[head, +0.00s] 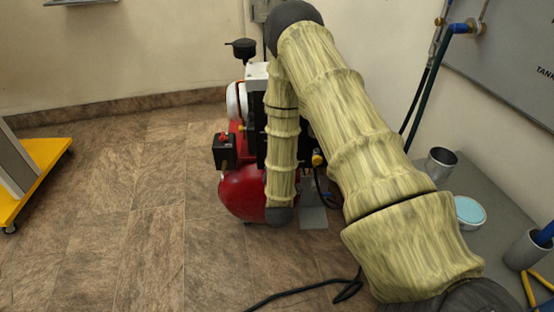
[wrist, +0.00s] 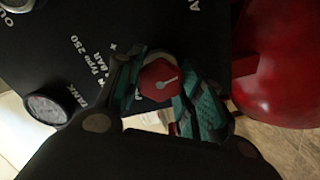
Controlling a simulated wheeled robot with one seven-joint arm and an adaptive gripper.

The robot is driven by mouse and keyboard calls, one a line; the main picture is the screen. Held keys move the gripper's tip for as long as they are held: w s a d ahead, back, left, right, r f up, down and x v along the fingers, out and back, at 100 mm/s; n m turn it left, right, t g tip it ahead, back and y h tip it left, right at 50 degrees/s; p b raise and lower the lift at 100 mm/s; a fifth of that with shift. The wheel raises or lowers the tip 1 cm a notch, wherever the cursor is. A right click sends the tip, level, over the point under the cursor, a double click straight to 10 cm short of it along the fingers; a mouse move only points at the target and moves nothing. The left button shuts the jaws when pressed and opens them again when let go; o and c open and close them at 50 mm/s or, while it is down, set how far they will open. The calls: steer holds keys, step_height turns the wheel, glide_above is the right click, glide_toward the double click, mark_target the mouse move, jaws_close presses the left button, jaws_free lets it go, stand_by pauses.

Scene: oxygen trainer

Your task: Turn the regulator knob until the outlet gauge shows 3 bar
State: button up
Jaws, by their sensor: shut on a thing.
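In the wrist view, the regulator knob (wrist: 160,78) is a red hexagonal knob with a pale pointer mark, on a black panel (wrist: 85,45). My gripper (wrist: 165,82) is shut on it, with one teal-padded finger on each side. A round gauge (wrist: 48,110) with a pale face sits at the left, by the word TANK; its needle is too small to read. Another round part (wrist: 17,4) is cut off at the top left corner near the letters "OU"; no outlet reading shows. In the head view my arm hides the knob and gripper.
The red compressor tank (head: 240,190) stands on the tiled floor behind my arm. A grey bench at right holds a metal cup (head: 440,163) and a blue-topped dish (head: 469,211). A black cable (head: 300,291) lies on the floor. The floor at left is clear up to a yellow base (head: 40,168).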

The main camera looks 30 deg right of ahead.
steer(key=o, duration=1)
steer(key=v, duration=1.2)
